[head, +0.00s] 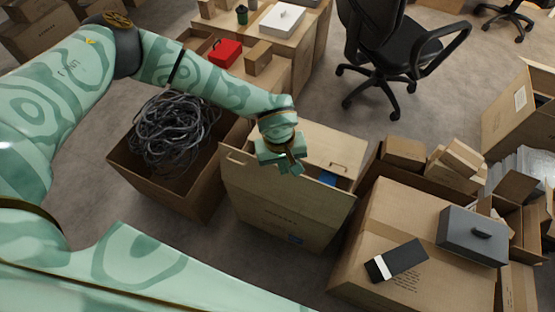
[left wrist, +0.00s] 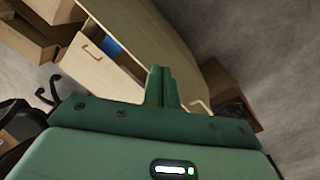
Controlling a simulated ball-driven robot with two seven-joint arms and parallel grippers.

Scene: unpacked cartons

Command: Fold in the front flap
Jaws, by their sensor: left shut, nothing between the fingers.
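The open carton (head: 280,222) stands in the middle of the head view. Its broad front panel faces me, and the front flap (head: 238,172) appears to stand up along that side; I cannot make out its fold line. Behind it are pale boards with handles (head: 322,142) and a bit of something blue (head: 327,178). My left gripper (head: 286,167) is shut and empty, over the flap's top edge; whether it touches is unclear. In the left wrist view its closed fingers (left wrist: 162,88) show against the tan panel (left wrist: 150,35). My right gripper is out of view.
A carton of tangled cables (head: 150,185) stands close on the left. A closed carton (head: 375,222) with a grey case (head: 472,236) and a black box (head: 397,260) stands close on the right. A desk (head: 290,60) and an office chair (head: 385,50) are behind.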

